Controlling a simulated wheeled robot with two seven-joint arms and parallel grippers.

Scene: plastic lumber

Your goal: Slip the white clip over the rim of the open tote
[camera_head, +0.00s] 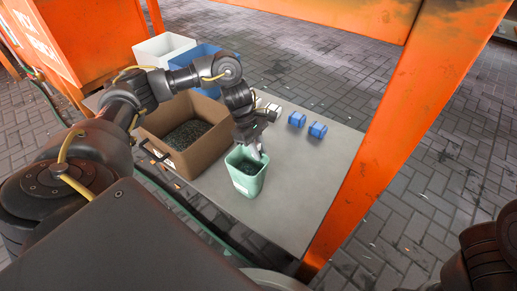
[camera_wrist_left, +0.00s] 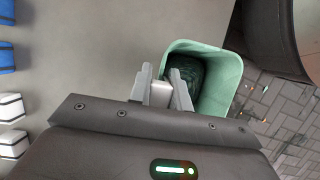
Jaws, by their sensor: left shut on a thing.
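The open tote is a small light-green bin (camera_head: 247,184) with dark contents, standing at the front of the grey table. It also shows in the left wrist view (camera_wrist_left: 223,75), at the upper right. My left gripper (camera_head: 254,151) points down at the tote's far rim. In the left wrist view my left gripper (camera_wrist_left: 162,82) is shut on a small whitish piece, the white clip (camera_wrist_left: 160,95), beside the tote's near rim. The fingers hide much of the clip. I cannot tell whether the clip touches or straddles the rim. My right gripper is not in view.
A brown bin (camera_head: 204,158) with dark granules stands left of the tote, with blue (camera_head: 206,58) and white (camera_head: 163,49) bins behind. White clips (camera_head: 272,110) and blue clips (camera_head: 317,130) lie behind the tote. An orange post (camera_head: 365,155) rises at the table's right edge.

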